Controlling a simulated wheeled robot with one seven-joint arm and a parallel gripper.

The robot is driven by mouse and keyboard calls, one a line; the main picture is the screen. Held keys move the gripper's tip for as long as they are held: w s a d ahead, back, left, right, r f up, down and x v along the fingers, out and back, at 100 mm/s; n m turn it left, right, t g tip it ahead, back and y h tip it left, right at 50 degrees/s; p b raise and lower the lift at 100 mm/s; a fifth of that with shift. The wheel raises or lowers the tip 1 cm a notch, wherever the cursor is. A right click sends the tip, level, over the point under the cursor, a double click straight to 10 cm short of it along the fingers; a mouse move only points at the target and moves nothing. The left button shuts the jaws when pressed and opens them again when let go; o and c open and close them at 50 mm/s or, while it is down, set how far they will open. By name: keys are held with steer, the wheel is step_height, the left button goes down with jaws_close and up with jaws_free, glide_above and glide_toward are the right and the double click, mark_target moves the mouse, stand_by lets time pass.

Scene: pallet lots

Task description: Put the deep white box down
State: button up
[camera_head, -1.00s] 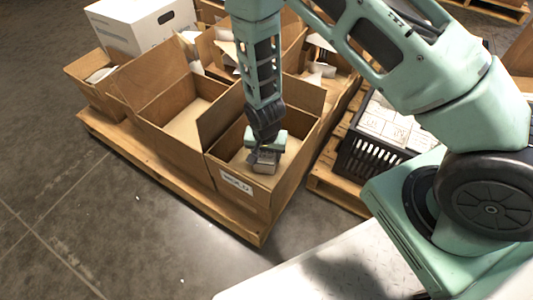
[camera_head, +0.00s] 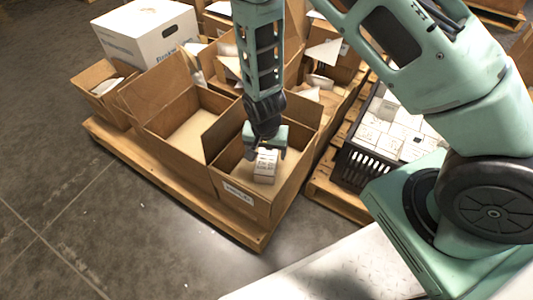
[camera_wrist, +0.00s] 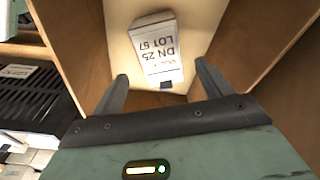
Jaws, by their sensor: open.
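The deep white box (camera_head: 265,166) stands inside an open cardboard box (camera_head: 245,195) at the front corner of the pallet. In the wrist view the white box (camera_wrist: 157,50) shows a label reading "DN 25 LOT 57" and rests on the cardboard floor. My gripper (camera_head: 267,152) is inside the cardboard box, just above the white box. In the wrist view my gripper's two fingers (camera_wrist: 160,85) are spread wide, with the white box beyond their tips and nothing between them.
Another open cardboard box (camera_head: 190,130) stands directly left, with upright flaps between. The wooden pallet (camera_head: 180,185) carries several more cartons and a large white carton (camera_head: 148,32). A black crate (camera_head: 365,165) of white boxes stands to the right.

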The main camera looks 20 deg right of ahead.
step_height(320, 180, up, 3)
steer(key=shift+s+a+r+p, duration=0.15)
steer(key=shift+r+p, duration=0.05)
steer(key=shift+p, duration=0.35)
steer(key=shift+a+r, duration=0.2)
steer(key=shift+r, duration=0.15)
steer(key=s+a+r+n+g+y, duration=0.1)
steer(key=s+a+r+n, duration=0.3)
steer(key=r, duration=0.4)
steer(key=s+a+r+n+y, duration=0.1)
steer(key=s+a+r+n, duration=0.25)
steer(key=r, duration=0.45)
steer(key=s+d+r+n, duration=0.2)
steer(key=s+r+n, duration=0.5)
steer(key=s+r, duration=0.3)
steer(key=shift+s+d+h, duration=0.2)
steer(key=shift+s+h, duration=0.1)
steer(key=shift+s, duration=0.8)
step_height(320, 180, up, 37)
steer(key=p, duration=3.7)
steer(key=shift+r, duration=0.2)
